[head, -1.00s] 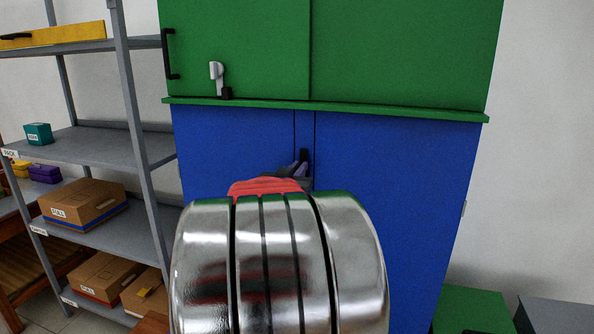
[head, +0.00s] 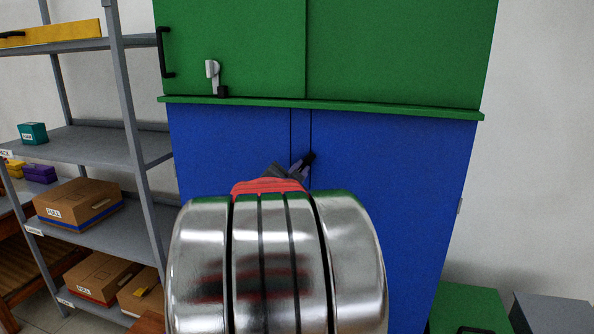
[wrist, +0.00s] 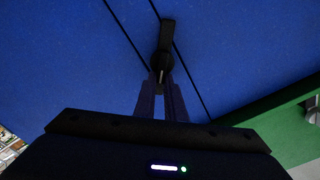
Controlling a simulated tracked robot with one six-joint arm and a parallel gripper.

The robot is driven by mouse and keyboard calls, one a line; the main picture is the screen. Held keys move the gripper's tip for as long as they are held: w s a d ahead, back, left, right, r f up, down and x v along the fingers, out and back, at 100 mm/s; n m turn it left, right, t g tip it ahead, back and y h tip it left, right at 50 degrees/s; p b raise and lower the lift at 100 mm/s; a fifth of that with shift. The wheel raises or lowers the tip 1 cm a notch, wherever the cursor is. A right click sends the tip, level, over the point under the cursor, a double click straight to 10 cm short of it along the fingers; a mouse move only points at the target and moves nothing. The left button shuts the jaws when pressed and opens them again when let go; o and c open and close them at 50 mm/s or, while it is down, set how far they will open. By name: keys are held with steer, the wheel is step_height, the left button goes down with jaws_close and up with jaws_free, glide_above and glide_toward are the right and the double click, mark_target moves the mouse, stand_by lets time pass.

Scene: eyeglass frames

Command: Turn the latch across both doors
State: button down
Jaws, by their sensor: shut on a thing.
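The latch (wrist: 167,36) is a short black bar with a round pivot. It sits on the strip between two blue doors, the left door (head: 230,140) and the right door (head: 385,180). In the wrist view its bar lies at an angle to the two door seams. In the head view the latch (head: 308,158) shows only in part and leans to the right. My gripper (wrist: 162,82) is shut on the latch at the pivot end. In the head view my own wrist and arm hide most of the gripper and the lower doors.
Green doors (head: 400,50) with a grey handle (head: 212,75) and a black pull (head: 163,52) stand above a green ledge (head: 330,106). A grey shelf (head: 90,145) with boxes stands at the left. A green box (head: 470,308) is low at the right.

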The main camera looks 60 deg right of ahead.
steer(key=m, duration=0.3)
steer(key=s+f+m, duration=0.1)
steer(key=m, duration=0.3)
steer(key=f+m, duration=0.1)
steer(key=m, duration=0.2)
steer(key=shift+s+d, duration=0.15)
steer(key=shift+d, duration=0.1)
steer(key=shift+m, duration=0.3)
steer(key=c, duration=1.9)
jaws_free()
steer(key=shift+c, duration=0.2)
steer(key=shift+o, duration=0.6)
steer(key=shift+a+f, duration=0.15)
steer(key=shift+a, duration=0.05)
steer(key=s+a, duration=0.1)
steer(key=a, duration=1.2)
steer(key=shift+s+a, duration=0.3)
steer(key=shift+s, duration=0.1)
